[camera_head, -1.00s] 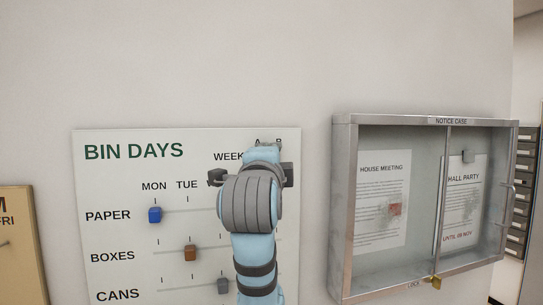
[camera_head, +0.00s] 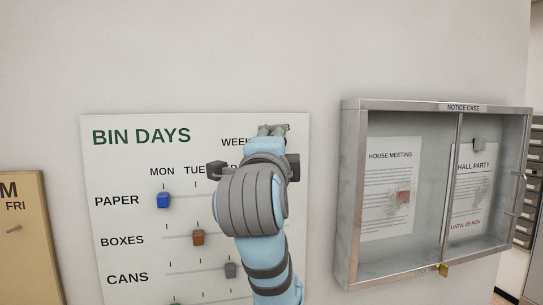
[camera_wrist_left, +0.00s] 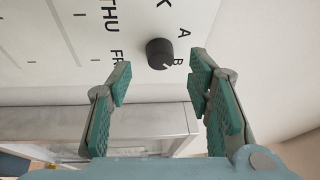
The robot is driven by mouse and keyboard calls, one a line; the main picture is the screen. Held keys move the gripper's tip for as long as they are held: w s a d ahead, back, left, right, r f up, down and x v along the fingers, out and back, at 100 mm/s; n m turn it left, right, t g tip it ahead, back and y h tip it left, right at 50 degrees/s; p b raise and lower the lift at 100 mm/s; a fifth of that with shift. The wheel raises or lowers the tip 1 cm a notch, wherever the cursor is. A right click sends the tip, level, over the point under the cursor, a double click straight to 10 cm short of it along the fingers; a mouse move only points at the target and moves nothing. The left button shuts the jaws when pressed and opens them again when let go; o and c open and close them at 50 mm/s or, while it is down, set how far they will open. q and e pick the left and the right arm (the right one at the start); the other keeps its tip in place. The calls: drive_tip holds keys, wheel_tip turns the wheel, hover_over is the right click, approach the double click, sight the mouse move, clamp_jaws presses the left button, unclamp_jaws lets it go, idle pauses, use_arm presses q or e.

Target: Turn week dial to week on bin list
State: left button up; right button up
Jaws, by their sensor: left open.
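The week dial (camera_wrist_left: 160,53) is a dark round knob on the white bin days board (camera_head: 110,155), between the printed letters A and B in the left wrist view. In the head view my arm hides it. My left gripper (camera_wrist_left: 158,78) is open, its two teal-padded fingers on either side of the dial's line and a little short of it. In the head view the left gripper (camera_head: 272,130) is at the board's top right, by the WEEK label. The dial's exact setting is hard to read. No bin list is identifiable. My right gripper is not in view.
Blue (camera_head: 163,200), brown (camera_head: 198,238) and grey (camera_head: 230,270) sliders sit on the board's rows. A metal notice case (camera_head: 348,190) hangs to the right with sheets behind glass. A tan board (camera_head: 25,245) is at the far left. The wall above is bare.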

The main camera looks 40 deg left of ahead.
use_arm(q)
drive_tip(key=r+v, duration=0.1)
drive_tip(key=v, duration=0.7)
drive_tip(key=shift+s+f, duration=0.15)
drive_tip(key=shift+f, duration=0.3)
